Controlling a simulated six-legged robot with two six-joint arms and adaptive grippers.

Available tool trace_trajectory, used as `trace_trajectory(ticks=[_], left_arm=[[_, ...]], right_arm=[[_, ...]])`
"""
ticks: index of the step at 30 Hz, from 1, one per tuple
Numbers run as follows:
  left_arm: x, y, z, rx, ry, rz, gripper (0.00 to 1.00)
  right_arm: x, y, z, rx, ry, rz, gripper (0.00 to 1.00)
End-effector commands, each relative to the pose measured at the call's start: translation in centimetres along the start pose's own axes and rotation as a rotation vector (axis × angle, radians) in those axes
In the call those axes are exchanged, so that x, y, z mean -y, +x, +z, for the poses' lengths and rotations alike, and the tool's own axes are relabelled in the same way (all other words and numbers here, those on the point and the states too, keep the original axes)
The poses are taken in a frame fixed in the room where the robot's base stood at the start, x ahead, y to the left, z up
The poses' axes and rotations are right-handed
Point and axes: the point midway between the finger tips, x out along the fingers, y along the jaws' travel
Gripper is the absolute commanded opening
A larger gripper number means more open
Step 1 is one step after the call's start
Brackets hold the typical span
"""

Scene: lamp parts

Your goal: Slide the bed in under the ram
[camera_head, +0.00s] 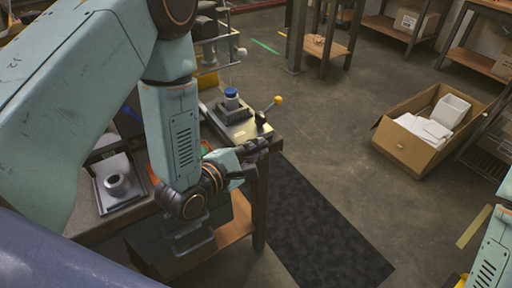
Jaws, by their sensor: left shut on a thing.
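The bed (240,133) is a pale plate on the bench. It carries a dark block (233,112) with a blue-topped part (231,96) standing upright in it. A lever with a yellow knob (278,100) rises at its right end. My left gripper (258,147) is shut at the bed's near right edge, below the lever. Its grip seems to be on the bed, but the contact is small and partly hidden. The press frame (208,55) stands behind the bed; I cannot make out the ram clearly. My right gripper is out of view.
A grey tray (103,196) with a round metal part (117,184) lies on the bench at left. A dark mat (325,235) covers the floor right of the bench. An open cardboard box (405,148) stands farther right. Floor between is clear.

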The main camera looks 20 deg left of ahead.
Motion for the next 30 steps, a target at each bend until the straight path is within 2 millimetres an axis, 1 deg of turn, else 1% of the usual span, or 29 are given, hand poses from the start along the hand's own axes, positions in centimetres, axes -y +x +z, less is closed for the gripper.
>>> trace_trajectory(ticks=[2, 3, 9, 11, 18, 21, 23, 30], left_arm=[[0.2, -0.1, 0.0, -0.003, -0.001, -0.006, 0.0], [0.3, -0.1, 0.0, -0.004, -0.001, -0.006, 0.14], [0.2, -0.1, 0.1, -0.002, 0.0, -0.003, 0.31], [0.2, -0.1, 0.1, -0.001, 0.0, -0.003, 0.35], [0.1, 0.0, 0.1, 0.0, 0.0, -0.001, 0.35], [0.0, -0.4, 0.0, -0.001, -0.001, -0.001, 0.35], [0.0, -1.0, -0.1, -0.003, -0.002, -0.001, 0.35], [0.1, -4.9, 0.0, -0.005, -0.005, -0.001, 0.35]], right_arm=[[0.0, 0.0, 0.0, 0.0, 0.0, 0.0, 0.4], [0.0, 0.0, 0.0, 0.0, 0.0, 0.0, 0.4], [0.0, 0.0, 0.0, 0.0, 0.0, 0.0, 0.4], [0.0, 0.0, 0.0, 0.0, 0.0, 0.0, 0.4], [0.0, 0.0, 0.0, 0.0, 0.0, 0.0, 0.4], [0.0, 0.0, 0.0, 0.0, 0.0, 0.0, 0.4], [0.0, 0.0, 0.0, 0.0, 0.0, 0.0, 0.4], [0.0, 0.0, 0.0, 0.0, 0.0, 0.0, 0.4]])
